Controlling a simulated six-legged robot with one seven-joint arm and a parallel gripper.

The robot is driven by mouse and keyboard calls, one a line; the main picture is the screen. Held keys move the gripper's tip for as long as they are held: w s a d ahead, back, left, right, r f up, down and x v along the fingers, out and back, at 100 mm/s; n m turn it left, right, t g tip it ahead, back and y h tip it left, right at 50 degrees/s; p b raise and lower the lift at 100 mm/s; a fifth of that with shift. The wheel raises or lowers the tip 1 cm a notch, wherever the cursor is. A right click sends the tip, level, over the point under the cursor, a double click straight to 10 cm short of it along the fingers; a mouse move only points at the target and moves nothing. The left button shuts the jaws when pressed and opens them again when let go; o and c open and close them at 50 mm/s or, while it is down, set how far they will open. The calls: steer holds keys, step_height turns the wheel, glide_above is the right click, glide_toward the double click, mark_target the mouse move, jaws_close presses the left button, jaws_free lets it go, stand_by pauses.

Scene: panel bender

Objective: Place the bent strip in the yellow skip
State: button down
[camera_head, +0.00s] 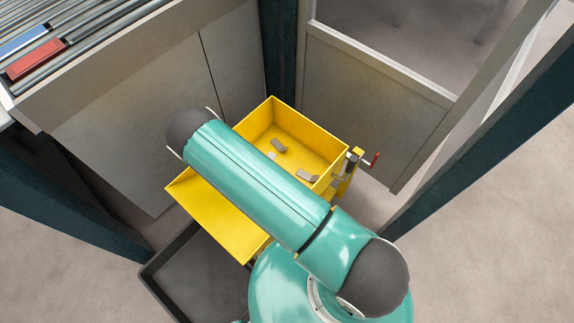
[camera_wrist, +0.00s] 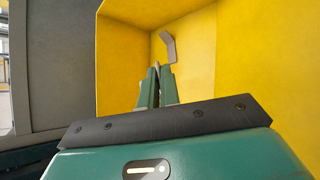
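The yellow skip (camera_head: 203,214) stands in the middle of the head view, partly covered by my arm. A few small grey strips, among them one at the right (camera_head: 307,176) and one farther back (camera_head: 279,145), lie on its floor. In the wrist view, the skip's yellow walls (camera_wrist: 262,60) surround my gripper (camera_wrist: 160,68), whose two green fingers point into it. A grey bent strip (camera_wrist: 168,47) shows just beyond the fingertips; I cannot tell whether it touches them. The fingertips are close together, but any gap is too small to judge. My gripper is hidden in the head view.
A roller conveyor (camera_head: 70,50) with a red block (camera_head: 36,60) and a blue block (camera_head: 22,40) is at the upper left. A dark tray (camera_head: 205,275) lies in front of the skip. A dark post (camera_head: 280,60) and grey panels stand close behind.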

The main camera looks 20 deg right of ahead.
steer(key=w+a+f+n+t, duration=0.2)
steer(key=w+a+n+t, duration=0.1)
steer(key=n+t, duration=0.3)
steer(key=shift+y, duration=0.3)
steer(key=s+d+f, duration=0.1)
steer(key=d+f, duration=0.2)
steer(key=d, duration=0.1)
steer(key=s+d+f, duration=0.1)
steer(key=d+f, duration=0.2)
steer(key=d, duration=0.1)
steer(key=s+d+f, duration=0.1)
steer(key=d+f, duration=0.2)
steer(key=d, duration=0.1)
steer(key=shift+d, duration=0.2)
steer(key=f, duration=0.1)
steer(key=d+f, duration=0.1)
steer(key=f, duration=0.1)
steer(key=shift+s+f, duration=0.1)
steer(key=shift+f, duration=0.55)
steer(key=shift+f, duration=0.1)
steer(key=c, duration=1.6)
jaws_free()
